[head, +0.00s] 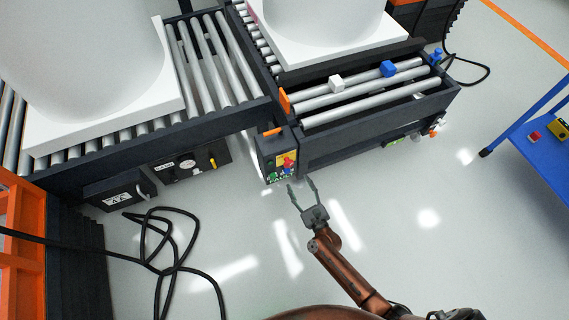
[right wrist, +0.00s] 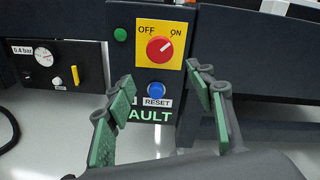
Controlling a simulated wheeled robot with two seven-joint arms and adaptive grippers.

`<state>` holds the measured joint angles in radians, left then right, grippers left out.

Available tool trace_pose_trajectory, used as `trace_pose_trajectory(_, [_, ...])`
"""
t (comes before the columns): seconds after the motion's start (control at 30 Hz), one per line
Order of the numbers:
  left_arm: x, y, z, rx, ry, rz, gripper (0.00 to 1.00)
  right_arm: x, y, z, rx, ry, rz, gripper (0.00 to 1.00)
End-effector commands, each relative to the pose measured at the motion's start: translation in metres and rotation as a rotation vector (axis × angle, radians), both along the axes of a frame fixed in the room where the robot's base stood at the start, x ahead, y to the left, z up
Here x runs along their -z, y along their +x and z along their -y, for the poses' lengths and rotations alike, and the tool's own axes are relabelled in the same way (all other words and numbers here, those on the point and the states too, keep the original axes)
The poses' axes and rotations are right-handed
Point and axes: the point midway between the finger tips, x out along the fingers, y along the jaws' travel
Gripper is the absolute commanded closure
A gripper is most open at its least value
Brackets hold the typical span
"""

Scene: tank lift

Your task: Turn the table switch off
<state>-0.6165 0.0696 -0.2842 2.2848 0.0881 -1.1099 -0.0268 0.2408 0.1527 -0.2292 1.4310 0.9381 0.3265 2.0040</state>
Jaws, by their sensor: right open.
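The table switch is a red rotary knob (right wrist: 160,48) on a yellow plate (right wrist: 144,63) marked OFF at left and ON at right. Its pale mark appears to point up-right, toward ON. In the head view the knob (head: 288,161) is small on the dark control box at the end of the conveyor table. My right gripper (head: 302,184) is open and empty just in front of the box. In the right wrist view its green-padded fingers (right wrist: 160,82) are spread below the knob, not visibly touching it. My left gripper is not in view.
A green button (right wrist: 120,34), a blue RESET button (right wrist: 156,88) and a partly hidden FAULT label share the panel. A pressure gauge (right wrist: 43,56) sits to its left. White tanks (head: 92,60) rest on rollers behind. Black cables (head: 172,240) lie on the floor at left.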

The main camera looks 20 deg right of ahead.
Motion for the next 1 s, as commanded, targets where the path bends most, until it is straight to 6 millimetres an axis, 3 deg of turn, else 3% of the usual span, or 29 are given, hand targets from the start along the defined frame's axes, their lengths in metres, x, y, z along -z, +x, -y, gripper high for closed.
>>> trace_pose_trajectory(0.2, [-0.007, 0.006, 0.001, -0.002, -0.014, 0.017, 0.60, -0.010, 0.021, -0.004, 0.016, 0.132, 0.039, 0.50])
trace_pose_trajectory(0.63, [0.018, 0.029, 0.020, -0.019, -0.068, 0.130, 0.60, -0.009, 0.081, -0.007, 0.015, 0.129, 0.037, 0.50])
trace_pose_trajectory(1.0, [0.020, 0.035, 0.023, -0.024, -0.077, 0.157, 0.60, -0.011, 0.091, -0.007, 0.015, 0.128, 0.038, 0.50])
